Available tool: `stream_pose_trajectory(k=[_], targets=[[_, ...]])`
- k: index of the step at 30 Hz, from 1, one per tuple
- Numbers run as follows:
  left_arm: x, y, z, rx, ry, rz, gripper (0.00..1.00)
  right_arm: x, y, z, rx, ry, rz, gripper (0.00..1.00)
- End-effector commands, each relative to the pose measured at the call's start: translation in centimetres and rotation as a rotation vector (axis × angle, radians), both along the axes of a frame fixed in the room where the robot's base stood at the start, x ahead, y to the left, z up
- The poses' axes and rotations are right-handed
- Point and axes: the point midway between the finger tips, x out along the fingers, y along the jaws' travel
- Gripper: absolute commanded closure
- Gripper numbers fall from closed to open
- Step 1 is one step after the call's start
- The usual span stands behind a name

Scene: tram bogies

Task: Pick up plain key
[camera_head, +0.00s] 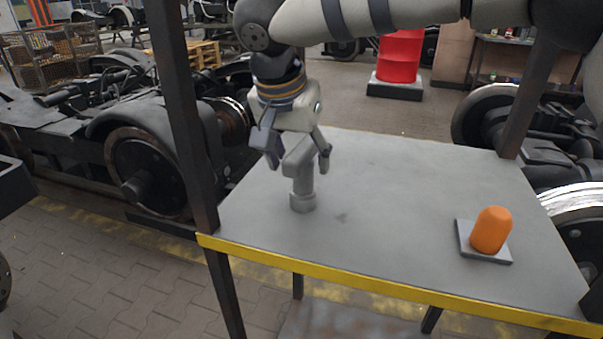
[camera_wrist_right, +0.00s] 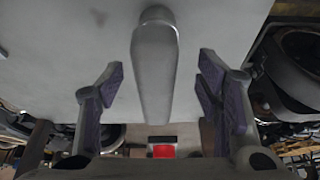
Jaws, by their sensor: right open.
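The plain key (camera_head: 302,185) is a grey piece standing on the grey table (camera_head: 390,215), with a short round foot, a stem and a wider top. It also shows in the right wrist view (camera_wrist_right: 155,75), running down the middle between the fingers. My right gripper (camera_head: 296,150) is over the key's top with its fingers spread to either side. In the right wrist view, gaps show between the key and both purple-padded fingers (camera_wrist_right: 164,90), so the gripper is open and not touching it there. My left gripper is not in view.
An orange rounded piece (camera_head: 491,230) sits on a small grey plate (camera_head: 484,254) at the table's right. Dark posts (camera_head: 184,110) rise at the table's corners, and a yellow strip (camera_head: 380,286) edges its front. Bogies (camera_head: 140,150) stand behind. The table's middle is clear.

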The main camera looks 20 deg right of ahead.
Motion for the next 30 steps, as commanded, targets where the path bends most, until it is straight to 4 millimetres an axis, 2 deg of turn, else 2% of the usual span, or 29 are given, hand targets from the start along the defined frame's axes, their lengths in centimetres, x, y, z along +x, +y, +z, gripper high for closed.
stream_pose_trajectory(k=[9,16,17,24,25,30], targets=[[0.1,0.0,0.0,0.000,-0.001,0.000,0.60,1.4,-1.8,-4.7,-0.001,0.000,0.000,0.41],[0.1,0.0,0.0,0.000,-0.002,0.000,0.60,1.6,-1.8,-5.0,0.000,-0.004,0.001,0.41],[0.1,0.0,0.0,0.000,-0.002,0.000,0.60,1.6,-1.8,-5.0,0.000,-0.004,0.001,0.43],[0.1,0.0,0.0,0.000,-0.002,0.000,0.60,1.6,-1.9,-5.0,-0.001,-0.003,0.000,0.97],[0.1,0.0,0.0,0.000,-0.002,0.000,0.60,1.6,-1.9,-5.0,-0.001,-0.003,0.000,1.00],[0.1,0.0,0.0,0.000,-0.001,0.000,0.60,1.6,-1.9,-4.9,-0.001,-0.004,0.001,1.00]])
